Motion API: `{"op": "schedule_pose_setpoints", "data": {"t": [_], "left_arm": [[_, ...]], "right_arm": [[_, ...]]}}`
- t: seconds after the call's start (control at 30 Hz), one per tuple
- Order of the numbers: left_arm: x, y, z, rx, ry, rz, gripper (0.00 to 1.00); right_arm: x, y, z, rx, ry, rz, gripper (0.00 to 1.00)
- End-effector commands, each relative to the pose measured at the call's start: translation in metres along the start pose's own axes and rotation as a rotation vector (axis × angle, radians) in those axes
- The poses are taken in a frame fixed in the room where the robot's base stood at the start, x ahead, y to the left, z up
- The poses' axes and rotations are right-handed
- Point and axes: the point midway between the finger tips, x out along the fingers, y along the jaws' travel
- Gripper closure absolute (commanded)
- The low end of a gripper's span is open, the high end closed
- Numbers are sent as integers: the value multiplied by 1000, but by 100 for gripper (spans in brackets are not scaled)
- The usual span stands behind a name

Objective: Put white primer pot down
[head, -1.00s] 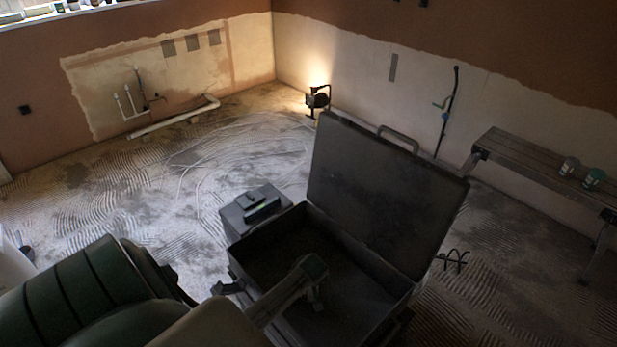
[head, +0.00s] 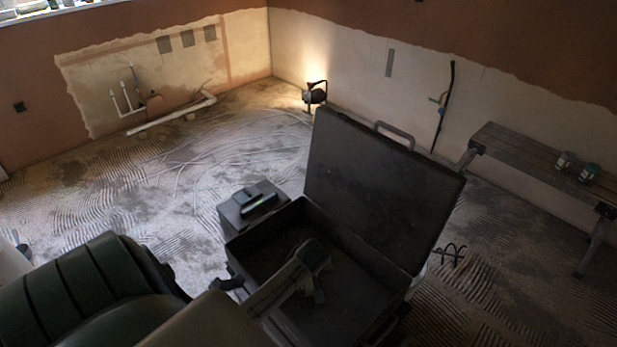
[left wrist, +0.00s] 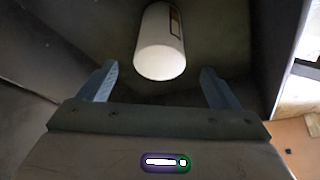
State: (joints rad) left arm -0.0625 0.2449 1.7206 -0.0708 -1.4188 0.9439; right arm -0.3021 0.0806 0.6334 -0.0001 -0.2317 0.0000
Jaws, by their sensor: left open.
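The white primer pot (left wrist: 160,48) is a plain white cylinder with a dark-edged label. In the left wrist view it lies on its side or tilted on the dark floor of the open case, its near end between and just beyond my fingertips. My left gripper (left wrist: 157,72) is open, with a gap on each side of the pot. In the head view my left gripper (head: 318,292) reaches down into the black case (head: 262,250), and its arm hides the pot. My right gripper is not in view.
The case lid (head: 380,190) stands open at the back right. A grey box with a dark device (head: 255,205) sits beside the case. A lit work lamp (head: 315,95) stands by the wall. A bench (head: 520,155) with two small jars is at right. Left floor is mostly clear.

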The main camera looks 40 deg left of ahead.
Motion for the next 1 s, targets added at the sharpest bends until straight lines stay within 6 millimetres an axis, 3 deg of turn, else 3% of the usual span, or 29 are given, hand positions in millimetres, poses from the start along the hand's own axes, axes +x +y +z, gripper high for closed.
{"op": "schedule_pose_setpoints", "data": {"t": [0.1, 0.3, 1.0], "left_arm": [[-17, 0, 0, 0, 0, 1, 16], [-28, 0, 0, 0, 0, 0, 16], [-29, 0, 0, 0, 0, 0, 16]], "right_arm": [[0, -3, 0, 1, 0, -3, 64], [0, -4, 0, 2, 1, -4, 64], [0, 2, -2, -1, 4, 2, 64]]}}
